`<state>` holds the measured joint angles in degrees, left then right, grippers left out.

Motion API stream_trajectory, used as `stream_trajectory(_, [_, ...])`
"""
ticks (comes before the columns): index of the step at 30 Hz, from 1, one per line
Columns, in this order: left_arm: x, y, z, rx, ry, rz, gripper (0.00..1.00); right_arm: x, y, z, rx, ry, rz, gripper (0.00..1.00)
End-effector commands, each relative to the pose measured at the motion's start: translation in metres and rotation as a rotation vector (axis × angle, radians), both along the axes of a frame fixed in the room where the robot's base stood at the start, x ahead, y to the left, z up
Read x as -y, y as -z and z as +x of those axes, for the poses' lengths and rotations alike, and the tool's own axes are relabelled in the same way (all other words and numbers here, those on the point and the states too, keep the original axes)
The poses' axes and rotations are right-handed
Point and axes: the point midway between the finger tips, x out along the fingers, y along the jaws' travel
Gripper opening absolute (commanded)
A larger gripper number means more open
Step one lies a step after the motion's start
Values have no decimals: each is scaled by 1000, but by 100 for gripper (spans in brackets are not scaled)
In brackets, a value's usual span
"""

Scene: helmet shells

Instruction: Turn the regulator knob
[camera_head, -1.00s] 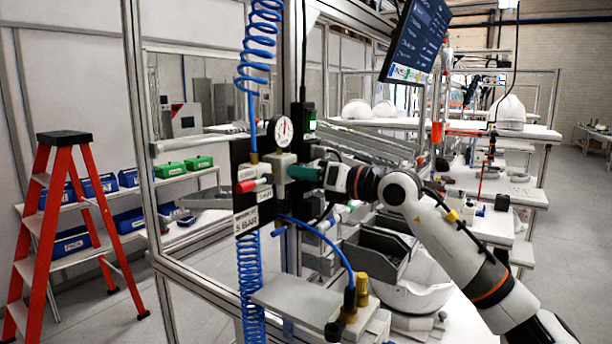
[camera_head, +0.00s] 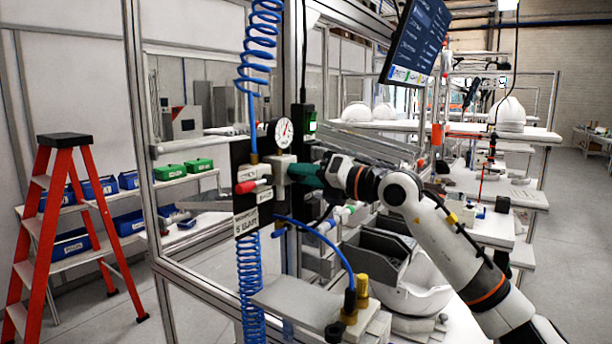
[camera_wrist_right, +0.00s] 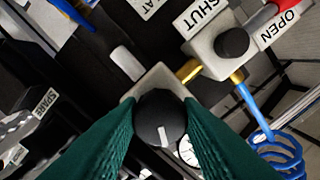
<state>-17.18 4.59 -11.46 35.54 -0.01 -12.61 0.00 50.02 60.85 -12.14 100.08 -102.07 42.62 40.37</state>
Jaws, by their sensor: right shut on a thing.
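The regulator knob (camera_wrist_right: 160,118) is black and round with a white mark, and sits on a light grey regulator block (camera_wrist_right: 150,82) in the right wrist view. My right gripper (camera_wrist_right: 160,122) is shut on the knob, one green finger on each side. In the head view my right gripper (camera_head: 308,173) reaches the regulator block (camera_head: 280,168) from the right and hides the knob. A round white pressure gauge (camera_head: 283,132) with a red needle stands above the block. My left gripper is not in view.
A valve with a red handle (camera_head: 250,186) sits left of the block, with SHUT and OPEN labels in the wrist view. Blue coiled hoses (camera_head: 258,45) hang close by. A metal post (camera_head: 292,80) stands behind. A red stepladder (camera_head: 70,230) is at left.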

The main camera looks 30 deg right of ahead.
Motion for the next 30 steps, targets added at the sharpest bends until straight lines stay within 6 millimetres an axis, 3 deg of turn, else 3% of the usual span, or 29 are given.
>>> stream_trajectory(4, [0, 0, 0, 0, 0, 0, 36, 0, 0, 0, 1, 1, -1, 9])
stream_trajectory(5, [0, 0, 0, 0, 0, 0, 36, 0, 0, 0, 1, 1, -1, 35])
stream_trajectory(9, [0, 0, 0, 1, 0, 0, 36, 0, 0, 0, 1, 1, -1, 54])
stream_trajectory(20, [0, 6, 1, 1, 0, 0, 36, 4, 2, -6, 1, 2, -2, 54])
stream_trajectory(30, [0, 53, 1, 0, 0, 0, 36, 30, 9, -68, 0, 6, -5, 54])
